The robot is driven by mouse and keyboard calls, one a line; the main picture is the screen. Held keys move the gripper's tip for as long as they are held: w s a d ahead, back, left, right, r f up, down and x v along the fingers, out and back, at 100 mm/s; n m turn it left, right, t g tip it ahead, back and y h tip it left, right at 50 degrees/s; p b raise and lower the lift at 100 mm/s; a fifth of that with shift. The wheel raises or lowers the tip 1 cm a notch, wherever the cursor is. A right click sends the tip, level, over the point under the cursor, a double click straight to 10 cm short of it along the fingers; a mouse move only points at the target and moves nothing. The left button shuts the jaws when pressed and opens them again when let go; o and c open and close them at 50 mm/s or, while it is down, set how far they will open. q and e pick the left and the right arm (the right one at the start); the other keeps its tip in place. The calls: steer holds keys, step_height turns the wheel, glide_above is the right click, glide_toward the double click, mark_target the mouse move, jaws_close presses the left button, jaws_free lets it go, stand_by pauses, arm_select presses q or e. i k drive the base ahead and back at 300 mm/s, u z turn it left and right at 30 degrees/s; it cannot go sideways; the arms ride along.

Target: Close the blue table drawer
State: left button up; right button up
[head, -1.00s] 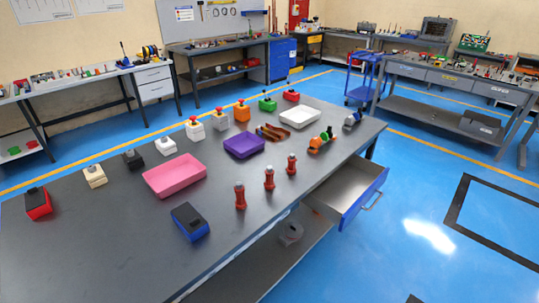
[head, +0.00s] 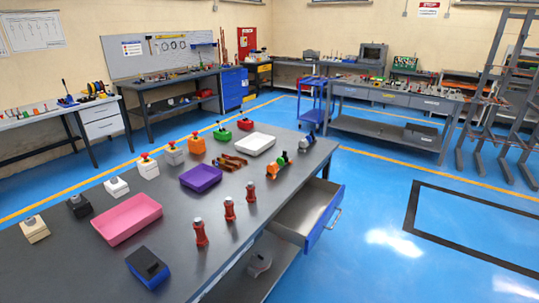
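The blue table drawer (head: 316,222) is pulled out from the right side of the long dark table (head: 150,227). Its blue front has a metal handle (head: 333,219) and faces right. The grey inside (head: 300,208) of the drawer shows and looks empty. Neither my left nor my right gripper is in the head view.
On the table are a pink tray (head: 127,218), a purple tray (head: 201,178), a white tray (head: 256,144), several red insulators (head: 200,233) and small boxes. A grey part (head: 259,264) lies on the lower shelf. Blue floor right of the drawer is clear.

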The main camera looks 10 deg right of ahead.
mark_target(302, 220)
steer(key=k, duration=0.65)
steer(key=z, duration=0.7)
steer(key=i, duration=1.75)
steer(key=u, duration=0.3)
